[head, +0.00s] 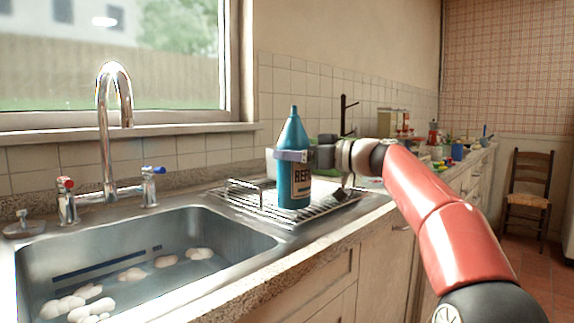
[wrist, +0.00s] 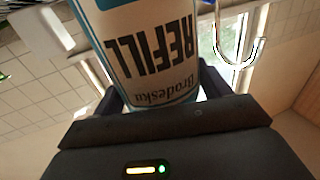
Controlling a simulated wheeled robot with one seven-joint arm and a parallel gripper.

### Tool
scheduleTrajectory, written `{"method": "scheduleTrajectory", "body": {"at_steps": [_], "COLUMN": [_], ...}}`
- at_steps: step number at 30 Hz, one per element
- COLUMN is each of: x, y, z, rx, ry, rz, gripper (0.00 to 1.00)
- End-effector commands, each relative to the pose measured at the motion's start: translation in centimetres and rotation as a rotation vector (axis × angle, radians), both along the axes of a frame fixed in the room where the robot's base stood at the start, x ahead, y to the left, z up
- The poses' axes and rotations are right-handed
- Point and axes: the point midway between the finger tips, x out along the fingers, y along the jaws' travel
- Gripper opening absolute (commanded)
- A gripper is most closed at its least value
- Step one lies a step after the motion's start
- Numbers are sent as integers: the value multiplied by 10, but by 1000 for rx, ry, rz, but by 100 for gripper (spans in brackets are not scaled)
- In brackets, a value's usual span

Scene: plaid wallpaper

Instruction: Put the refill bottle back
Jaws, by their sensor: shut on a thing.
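My gripper (head: 292,156) is shut around the bottle's upper body, coming from the right. In the wrist view the bottle (wrist: 148,50) appears upside down between the fingers, its label reading "REFILL Brodesku". I cannot tell whether the bottle's base touches the rack or hangs just above it.
The steel sink (head: 225,236) lies to the left, with pale lumps in it. A chrome faucet (head: 104,130) with red and blue handles stands behind it. Jars and other clutter (head: 440,150) fill the far counter. A wooden chair (head: 529,185) stands at the far right.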

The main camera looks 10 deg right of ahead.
Motion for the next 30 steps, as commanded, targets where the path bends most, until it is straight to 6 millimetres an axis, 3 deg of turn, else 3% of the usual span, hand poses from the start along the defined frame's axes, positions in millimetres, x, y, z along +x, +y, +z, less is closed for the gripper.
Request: {"method": "scheduleTrajectory", "body": {"at_steps": [2,12,13,18,30], "x": [1,1,1,1,-2], "y": [-4,-4,-4,-4,-10], "z": [-10,-11,-12,-11,-10], "rx": [0,-1,-1,-1,-2], "ry": [-1,-3,-2,-1,-1], "rz": [-1,0,0,0,-2], "gripper": [41,41,77,97,97]}}
